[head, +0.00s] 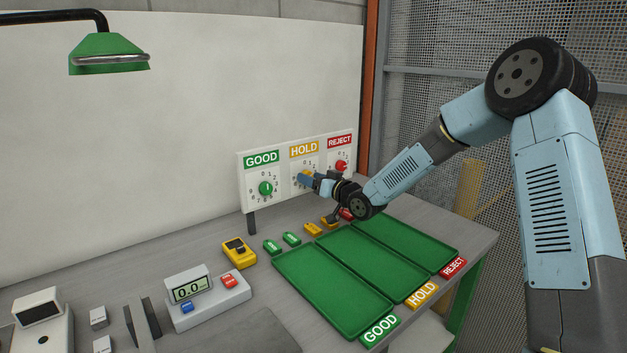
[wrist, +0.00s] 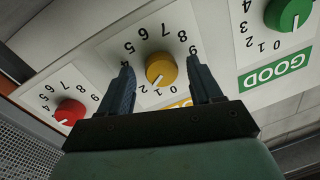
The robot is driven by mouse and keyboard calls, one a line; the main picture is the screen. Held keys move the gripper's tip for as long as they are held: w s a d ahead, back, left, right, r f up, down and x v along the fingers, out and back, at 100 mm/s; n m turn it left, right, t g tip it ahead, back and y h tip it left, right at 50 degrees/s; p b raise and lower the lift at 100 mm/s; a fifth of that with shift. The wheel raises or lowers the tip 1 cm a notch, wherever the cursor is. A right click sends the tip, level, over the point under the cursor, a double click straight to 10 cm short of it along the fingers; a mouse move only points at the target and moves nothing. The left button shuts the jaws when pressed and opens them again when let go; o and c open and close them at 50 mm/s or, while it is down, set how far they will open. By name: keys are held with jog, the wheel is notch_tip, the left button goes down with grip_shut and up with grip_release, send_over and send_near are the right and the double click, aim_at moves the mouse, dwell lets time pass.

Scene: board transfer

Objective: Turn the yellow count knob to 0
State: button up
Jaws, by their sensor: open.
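The yellow count knob (wrist: 160,70) sits on the HOLD dial of the white panel (head: 247,198). In the wrist view it lies between the two fingers of my gripper (wrist: 160,68). The fingers are open, with a visible gap on each side of the knob. The dial appears upside down there. The knob's white pointer line points down and slightly left in that view; the number it faces is hidden or unclear. In the head view my gripper (head: 305,179) is at the HOLD dial and covers most of the knob.
The green GOOD knob (head: 265,188) and the red REJECT knob (head: 341,165) flank the HOLD dial closely. Below the panel are green trays (head: 333,317), small coloured blocks (head: 313,229), a yellow device (head: 238,252) and a display box (head: 215,306) on the grey bench.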

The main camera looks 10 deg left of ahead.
jog(key=c, duration=1)
jog(key=shift+c, duration=0.2)
jog(key=n, duration=0.5)
jog(key=n+h, duration=0.1)
jog(key=n, duration=0.5)
jog(key=shift+s+a+r, duration=0.1)
jog(key=shift+a+r, duration=0.05)
jog(key=shift+n, duration=0.3)
dwell(0.3)
